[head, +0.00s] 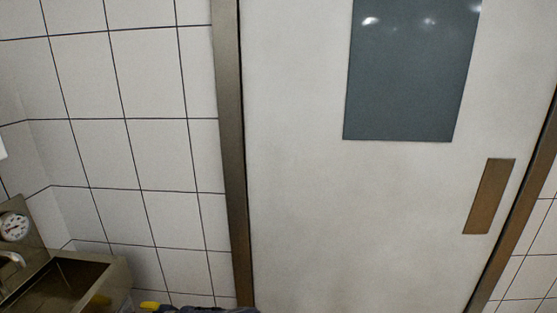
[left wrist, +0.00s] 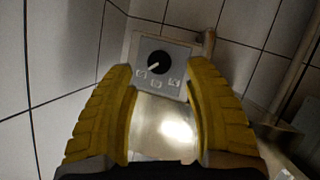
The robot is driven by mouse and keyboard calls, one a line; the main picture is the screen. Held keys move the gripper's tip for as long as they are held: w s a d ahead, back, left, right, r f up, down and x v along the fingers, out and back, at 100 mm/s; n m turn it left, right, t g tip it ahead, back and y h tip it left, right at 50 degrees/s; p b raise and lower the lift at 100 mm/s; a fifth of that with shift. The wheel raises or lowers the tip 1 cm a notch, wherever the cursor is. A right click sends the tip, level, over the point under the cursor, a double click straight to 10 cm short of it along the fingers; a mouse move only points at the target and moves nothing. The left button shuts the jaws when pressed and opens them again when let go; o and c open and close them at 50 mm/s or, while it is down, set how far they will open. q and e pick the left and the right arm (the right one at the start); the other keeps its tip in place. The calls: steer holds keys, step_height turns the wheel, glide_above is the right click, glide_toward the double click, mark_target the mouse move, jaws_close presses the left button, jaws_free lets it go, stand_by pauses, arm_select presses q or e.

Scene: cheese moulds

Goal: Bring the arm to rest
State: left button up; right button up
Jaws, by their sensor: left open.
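My left gripper (left wrist: 162,74) is open in the left wrist view, its two yellow ribbed fingers spread apart with nothing between them. Beyond the fingers is a grey control panel (left wrist: 184,52) with a round black knob (left wrist: 160,62) and small marked symbols below it. I cannot tell the distance from the fingertips to the panel. In the head view only bits of yellow finger (head: 150,305) show at the bottom left edge, beside a dark part of my arm. My right gripper is in neither view.
A metal basin (head: 118,272) stands at the lower left, with a round dial gauge (head: 15,227) behind it. A white door (head: 300,200) with a dark window (head: 415,70) and brown handle plate (head: 489,196) fills the right. White tiled wall (head: 150,80) lies left of it.

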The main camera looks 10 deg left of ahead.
arm_select(q)
steer(key=v, duration=0.8)
steer(key=shift+d, duration=0.15)
steer(key=shift+r, duration=0.1)
